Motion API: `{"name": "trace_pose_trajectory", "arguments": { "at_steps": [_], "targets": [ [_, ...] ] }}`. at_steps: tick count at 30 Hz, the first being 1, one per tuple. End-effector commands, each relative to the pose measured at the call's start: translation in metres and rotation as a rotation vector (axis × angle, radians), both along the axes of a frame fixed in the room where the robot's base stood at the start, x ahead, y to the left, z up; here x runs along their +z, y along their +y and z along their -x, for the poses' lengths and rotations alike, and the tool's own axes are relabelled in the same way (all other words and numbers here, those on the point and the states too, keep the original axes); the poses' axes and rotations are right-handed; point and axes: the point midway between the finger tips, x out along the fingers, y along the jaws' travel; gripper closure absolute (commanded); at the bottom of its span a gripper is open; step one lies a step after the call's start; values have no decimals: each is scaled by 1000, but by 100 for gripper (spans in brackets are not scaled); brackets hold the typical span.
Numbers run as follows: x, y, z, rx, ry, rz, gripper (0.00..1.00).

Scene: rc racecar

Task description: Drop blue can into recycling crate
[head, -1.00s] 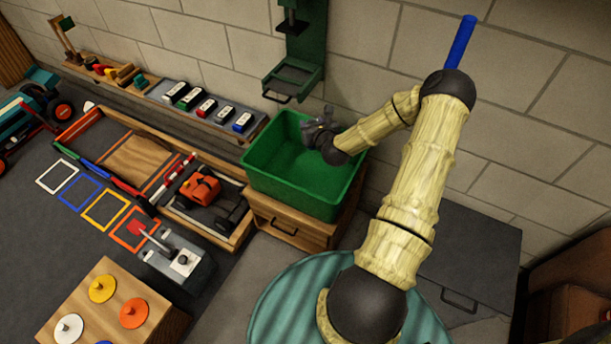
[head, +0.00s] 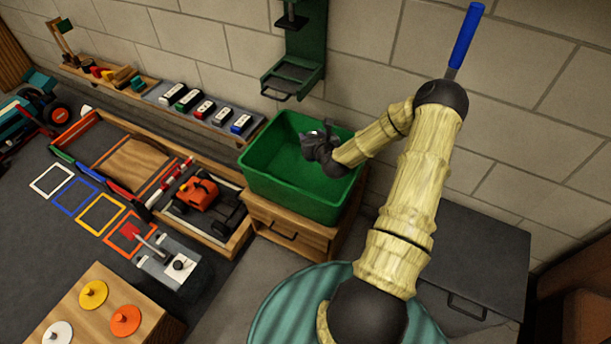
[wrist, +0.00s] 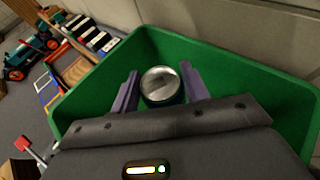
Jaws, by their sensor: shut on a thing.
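The green recycling crate (head: 262,180) stands on a wooden drawer box against the wall. My gripper (head: 318,138) is over the crate's opening in the head view. In the wrist view, my gripper (wrist: 160,88) has its two purple fingers on either side of a can (wrist: 161,86) and is shut on it. The can shows its silver round top and a thin strip of dark blue side. The crate's green walls (wrist: 100,85) surround the can in the wrist view. In the head view the can is hidden or too small to make out behind the gripper.
A wooden drawer box (head: 290,228) supports the crate. A green wall-mounted frame (head: 297,60) rises just behind it. A dark cabinet (head: 475,250) stands to the right, and a wooden tray with an orange toy car (head: 198,191) lies to the left.

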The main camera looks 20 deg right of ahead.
Motion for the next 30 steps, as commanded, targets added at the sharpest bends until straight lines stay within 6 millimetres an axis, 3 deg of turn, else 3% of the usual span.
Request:
{"name": "trace_pose_trajectory", "arguments": {
  "at_steps": [9,10,13,14,24,30],
  "targets": [
    [-2,0,0,0,0,0,86],
    [-2,0,0,0,0,0,51],
    [-2,0,0,-1,0,0,31],
    [-2,0,0,-1,0,0,29],
    [-1,0,2,-1,0,0,29],
    [8,2,21,-1,2,-1,29]
  ]
}}
